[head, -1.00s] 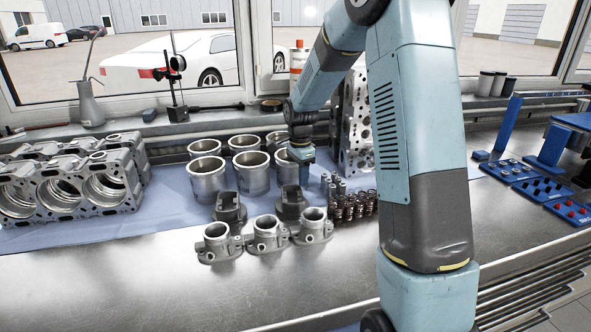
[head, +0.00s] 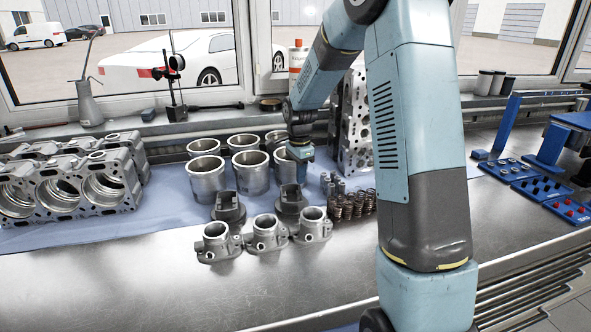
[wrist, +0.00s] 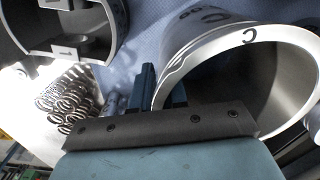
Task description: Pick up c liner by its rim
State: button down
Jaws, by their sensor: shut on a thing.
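The c liner (wrist: 212,50) is a bare metal cylinder marked with a black C, large at the right of the wrist view. In the head view the c liner (head: 284,166) stands at the right end of the liner group, partly hidden by my gripper (head: 302,178). In the wrist view the blue fingers of my gripper (wrist: 164,92) sit on either side of its wall at the rim, shut on it. The lower fingertips are hidden in the head view. The liner looks upright and still among the others; I cannot tell whether it is clear of the cloth.
Several other liners (head: 207,178) stand close to the left. Two dark pistons (head: 229,208) and several housings (head: 265,234) are in front. Valve springs (head: 352,205) and a cylinder head (head: 357,125) are to the right. The engine block (head: 70,185) is far left.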

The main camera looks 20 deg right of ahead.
notch_tip(320, 180, up, 21)
dwell(2.9)
jog(key=shift+s, duration=0.1)
